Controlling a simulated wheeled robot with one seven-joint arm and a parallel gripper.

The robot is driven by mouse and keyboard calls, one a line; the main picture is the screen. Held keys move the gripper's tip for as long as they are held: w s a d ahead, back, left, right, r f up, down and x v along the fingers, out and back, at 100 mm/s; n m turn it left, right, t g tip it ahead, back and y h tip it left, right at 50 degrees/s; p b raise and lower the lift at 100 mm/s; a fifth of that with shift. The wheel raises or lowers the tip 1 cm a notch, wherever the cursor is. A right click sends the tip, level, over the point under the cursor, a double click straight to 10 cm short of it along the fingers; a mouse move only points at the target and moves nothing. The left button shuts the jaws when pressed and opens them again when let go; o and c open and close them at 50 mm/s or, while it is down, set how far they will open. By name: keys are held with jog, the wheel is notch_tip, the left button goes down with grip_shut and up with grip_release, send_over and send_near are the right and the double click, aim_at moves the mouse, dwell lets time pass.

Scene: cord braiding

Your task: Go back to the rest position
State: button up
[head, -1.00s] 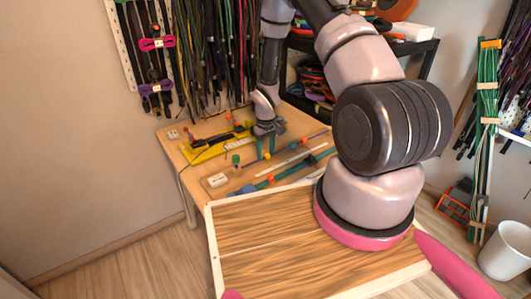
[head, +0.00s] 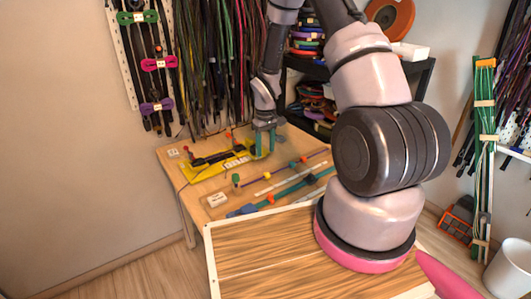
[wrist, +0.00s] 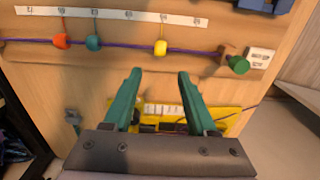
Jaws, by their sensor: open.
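My gripper (head: 264,150) is over the wooden worktable in the head view, with its teal fingers pointing down and apart. In the wrist view my gripper (wrist: 160,72) is open, and nothing is between the fingertips. Below it lie bare wood and a yellow board (wrist: 228,118), partly hidden by the fingers and gripper body. The yellow board also shows at the table's back left in the head view (head: 198,174). A purple cord (wrist: 122,46) with an orange bead (wrist: 61,41), a teal bead and a yellow bead runs across the table, apart from my fingers.
The worktable (head: 190,200) holds a white numbered strip (wrist: 112,15), a green knob (wrist: 239,65) and a white labelled block (wrist: 261,58). Cords hang on the wall behind, and a dark shelf (head: 427,72) stands right of them. A white bin (head: 510,268) is at far right.

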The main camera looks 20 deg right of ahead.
jog(key=s+d+r+m+t, duration=0.1)
jog(key=s+r+m+t, duration=0.15)
jog(key=r, duration=1.05)
jog(key=s+r+m+t, duration=0.1)
jog(key=s+r, duration=0.2)
jog(key=r, duration=1)
jog(key=s+a+r+m+t+y, duration=0.1)
jog(key=s+r+m+t+y, duration=0.1)
jog(key=s+r, duration=1.4)
jog(key=s+m+t, duration=0.1)
jog(key=s+m, duration=0.1)
jog(key=s, duration=0.1)
jog(key=shift+s+r+t, duration=0.2)
jog(key=shift+s+t, duration=0.15)
